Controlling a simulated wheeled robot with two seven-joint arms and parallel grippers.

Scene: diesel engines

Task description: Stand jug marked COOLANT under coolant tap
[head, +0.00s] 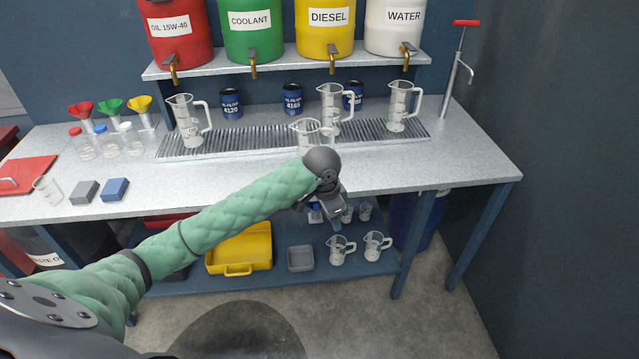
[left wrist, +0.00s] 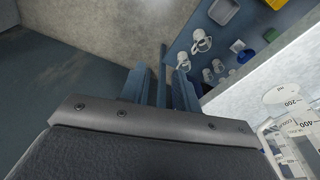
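The green COOLANT drum (head: 250,28) stands on the shelf, with its coolant tap (head: 253,68) over the ribbed drip tray (head: 240,143). A clear jug (head: 304,128) stands at the tray's front, right of that tap. My left wrist partly hides it in the head view. In the left wrist view this jug (left wrist: 292,142) has a scale and partly readable lettering that looks like COOLANT. My left gripper (left wrist: 160,80) is empty, its fingers apart, pointing down in front of the bench edge. The jug is beside it, not between the fingers. My right gripper is out of view.
Other clear jugs stand at the tray's left (head: 188,122), middle (head: 333,108) and right (head: 398,106). Blue filters (head: 231,104) stand behind. A hand pump (head: 458,68) is at the right end. The tray under the coolant tap is clear.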

